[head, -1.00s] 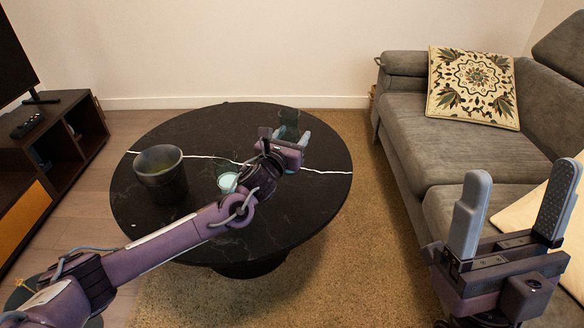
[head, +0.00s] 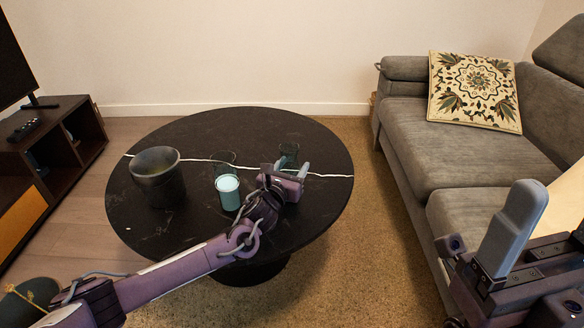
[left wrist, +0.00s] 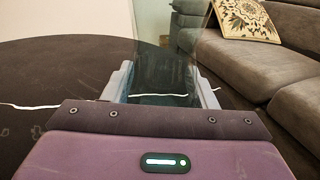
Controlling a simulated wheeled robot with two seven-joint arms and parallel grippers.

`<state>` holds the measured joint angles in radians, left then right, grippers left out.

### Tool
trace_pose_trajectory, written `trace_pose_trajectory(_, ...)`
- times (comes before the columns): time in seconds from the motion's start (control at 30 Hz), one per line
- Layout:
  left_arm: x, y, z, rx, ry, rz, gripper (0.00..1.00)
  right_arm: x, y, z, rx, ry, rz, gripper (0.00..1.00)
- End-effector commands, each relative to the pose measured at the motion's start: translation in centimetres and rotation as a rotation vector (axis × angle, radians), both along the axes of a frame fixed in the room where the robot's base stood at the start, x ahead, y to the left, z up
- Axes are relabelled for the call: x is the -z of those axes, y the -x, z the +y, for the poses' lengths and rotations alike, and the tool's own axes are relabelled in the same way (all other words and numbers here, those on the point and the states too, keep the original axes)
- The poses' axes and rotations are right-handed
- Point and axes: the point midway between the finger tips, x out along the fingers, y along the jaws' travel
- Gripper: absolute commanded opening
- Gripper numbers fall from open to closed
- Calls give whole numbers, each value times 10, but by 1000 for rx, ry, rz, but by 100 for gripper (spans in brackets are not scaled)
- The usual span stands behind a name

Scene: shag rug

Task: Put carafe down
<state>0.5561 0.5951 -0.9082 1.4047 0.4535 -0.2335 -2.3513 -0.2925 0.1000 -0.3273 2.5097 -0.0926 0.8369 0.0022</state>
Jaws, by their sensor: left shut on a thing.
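The carafe (head: 289,152) is dark teal see-through glass, upright over the right part of the round black table. My left gripper (head: 290,169) is shut on it from the near side. In the left wrist view the carafe (left wrist: 165,72) stands between the two grey fingers, and the table's white vein shows through it. Its lower part is hidden behind the gripper in the head view, and I cannot tell whether its base touches the table. My right gripper (head: 548,235) is at the right edge, open and empty, with one finger cut off by the frame.
A grey sofa (head: 450,150) stands right, a low cabinet (head: 65,160) left. The table's far part is clear.

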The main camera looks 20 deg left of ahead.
Motion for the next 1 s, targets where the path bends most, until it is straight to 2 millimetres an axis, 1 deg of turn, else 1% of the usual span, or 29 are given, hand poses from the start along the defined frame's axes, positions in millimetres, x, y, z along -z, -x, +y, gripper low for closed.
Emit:
trace_pose_trajectory(0.1,1,-1,0,-1,1,-4,14,1,0,0,0,0,0,72)
trace_pose_trajectory(0.13,3,0,0,0,0,1,53,1,0,0,0,0,-1,72)
trace_pose_trajectory(0.3,2,0,0,0,0,1,74,1,0,0,1,-1,-1,72)
trace_pose_trajectory(0.53,2,0,0,0,0,1,74,0,0,0,1,-2,-2,72)
trace_pose_trajectory(0.63,-2,0,0,0,0,0,74,-3,0,0,1,-2,-3,72)
trace_pose_trajectory(0.67,-1,3,1,0,-1,2,74,-3,0,-1,1,-2,-3,72)
trace_pose_trajectory(0.77,-1,16,2,2,-2,4,74,-9,1,-1,1,-3,-5,72)
trace_pose_trajectory(0.87,-2,37,4,2,-3,5,74,-15,1,-1,1,-5,0,72)
trace_pose_trajectory(1.0,-2,72,8,2,-2,6,74,-19,0,-2,2,-10,20,72)
